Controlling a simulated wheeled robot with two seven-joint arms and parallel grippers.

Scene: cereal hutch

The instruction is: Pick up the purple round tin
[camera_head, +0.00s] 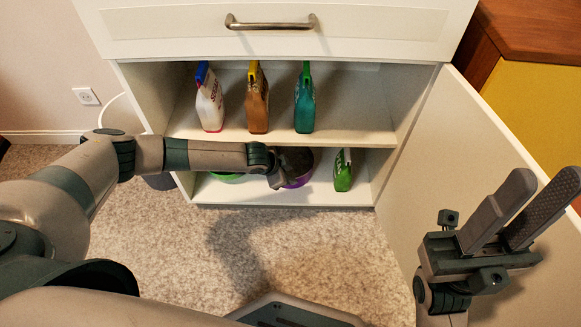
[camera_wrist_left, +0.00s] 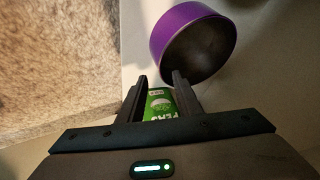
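The purple round tin (camera_wrist_left: 174,32) is open-mouthed with a dark inside. In the left wrist view it is just past my left fingertips and looks tilted, its mouth facing the camera. In the left wrist view my left gripper (camera_wrist_left: 159,76) is open. Its right fingertip overlaps the tin's lower edge; I cannot tell whether they touch. My right gripper (camera_head: 547,178) is open and empty, at the right, away from the tin.
A green round item (camera_head: 226,178) is at left. White (camera_head: 209,104), brown (camera_head: 256,105) and teal (camera_head: 304,104) packs stand above. The open door (camera_head: 455,165) bounds the right.

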